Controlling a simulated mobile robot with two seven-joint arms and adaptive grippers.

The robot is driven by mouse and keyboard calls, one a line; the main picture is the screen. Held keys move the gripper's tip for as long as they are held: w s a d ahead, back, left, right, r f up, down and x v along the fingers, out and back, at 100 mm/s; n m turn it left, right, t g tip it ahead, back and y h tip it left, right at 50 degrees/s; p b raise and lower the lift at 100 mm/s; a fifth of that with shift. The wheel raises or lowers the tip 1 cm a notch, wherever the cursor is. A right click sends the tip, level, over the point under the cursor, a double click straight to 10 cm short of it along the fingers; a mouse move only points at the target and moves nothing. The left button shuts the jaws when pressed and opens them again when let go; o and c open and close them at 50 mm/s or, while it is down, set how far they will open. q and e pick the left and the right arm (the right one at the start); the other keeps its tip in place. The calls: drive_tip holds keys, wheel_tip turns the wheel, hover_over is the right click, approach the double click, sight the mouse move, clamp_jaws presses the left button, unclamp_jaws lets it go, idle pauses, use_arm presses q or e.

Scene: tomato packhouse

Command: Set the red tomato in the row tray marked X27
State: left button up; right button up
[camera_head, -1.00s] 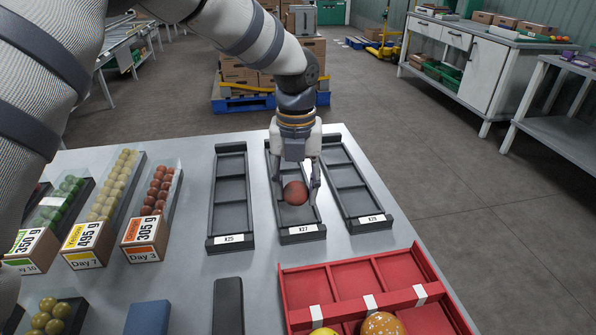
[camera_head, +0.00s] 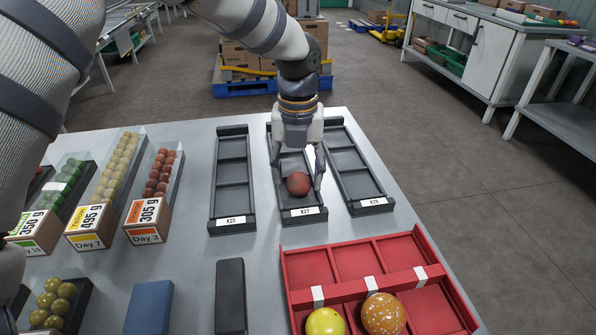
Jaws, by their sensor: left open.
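The red tomato (camera_head: 298,184) sits in the near compartment of the middle row tray, marked X27 (camera_head: 304,212). My left gripper (camera_head: 298,168) is above that tray, pointing down. Its fingers are open, one on each side of the tomato, with the right finger close beside it. I cannot tell whether a finger touches it. The fingers and wrist hide much of the tray's far part. My right gripper is not in view.
Empty row trays X25 (camera_head: 231,226) and X29 (camera_head: 373,203) flank X27. A red divided crate (camera_head: 334,262) holds a yellow fruit (camera_head: 325,322) and an orange speckled one (camera_head: 383,313). Boxes of small tomatoes stand left. A dark block (camera_head: 230,290) and a blue block (camera_head: 149,305) lie in front.

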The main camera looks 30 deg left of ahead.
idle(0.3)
use_arm(q)
drive_tip(key=shift+r+p, duration=0.4)
drive_tip(key=shift+r, duration=1.4)
drive_tip(key=o, duration=0.6)
drive_tip(key=c, duration=0.3)
drive_tip(key=shift+c, duration=0.2)
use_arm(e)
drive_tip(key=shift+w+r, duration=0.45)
use_arm(q)
drive_tip(key=shift+r, duration=2.45)
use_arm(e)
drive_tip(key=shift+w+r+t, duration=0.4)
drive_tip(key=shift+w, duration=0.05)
